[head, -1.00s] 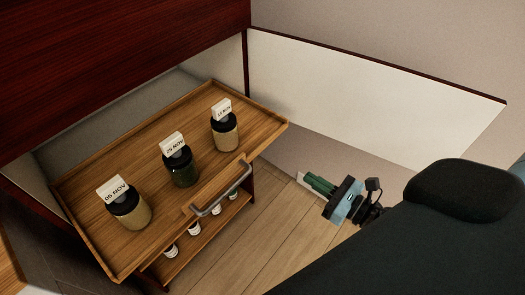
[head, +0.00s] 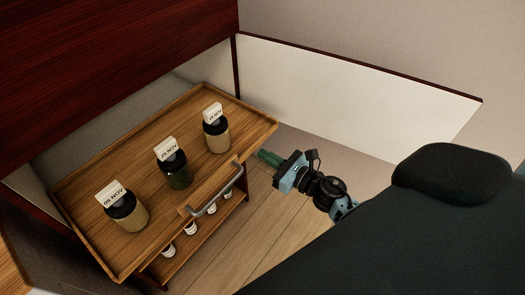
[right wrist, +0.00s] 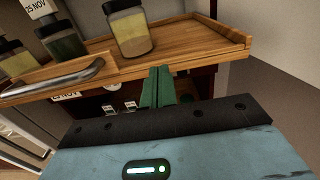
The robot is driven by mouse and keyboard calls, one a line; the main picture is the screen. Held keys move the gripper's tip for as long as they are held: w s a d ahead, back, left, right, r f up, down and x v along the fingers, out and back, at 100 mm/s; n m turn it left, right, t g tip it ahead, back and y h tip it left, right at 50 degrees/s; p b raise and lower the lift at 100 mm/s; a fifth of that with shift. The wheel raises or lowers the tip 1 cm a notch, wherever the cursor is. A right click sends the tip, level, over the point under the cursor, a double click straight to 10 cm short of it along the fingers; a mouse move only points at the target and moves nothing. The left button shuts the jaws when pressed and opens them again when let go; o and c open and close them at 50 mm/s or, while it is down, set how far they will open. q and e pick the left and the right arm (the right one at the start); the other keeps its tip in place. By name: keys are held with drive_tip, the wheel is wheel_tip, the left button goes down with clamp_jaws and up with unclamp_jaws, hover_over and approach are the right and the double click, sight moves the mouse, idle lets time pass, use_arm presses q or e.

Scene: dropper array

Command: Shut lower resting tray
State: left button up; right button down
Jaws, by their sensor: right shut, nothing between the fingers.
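A wooden upper tray (head: 100,235) sticks out of the dark red cabinet, with a grey bar handle (head: 214,192) on its front. A lower wooden tray (head: 168,274) shows under it, also out, partly hidden by the upper one. My right gripper (head: 265,156) is shut and empty, just right of the upper tray's front edge and handle. In the right wrist view its green fingers (right wrist: 158,88) are together, near the underside of the upper tray's edge (right wrist: 190,52). I cannot tell whether they touch it. My left gripper is not in view.
Three lidded jars with date tags stand on the upper tray, one of them green (head: 174,172). Several small white-labelled bottles (head: 190,229) stand on the lower tray. An open white door panel (head: 340,100) is behind my right arm. Bare wood floor (head: 255,225) lies in front.

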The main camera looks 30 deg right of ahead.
drive_tip(key=shift+x, duration=1)
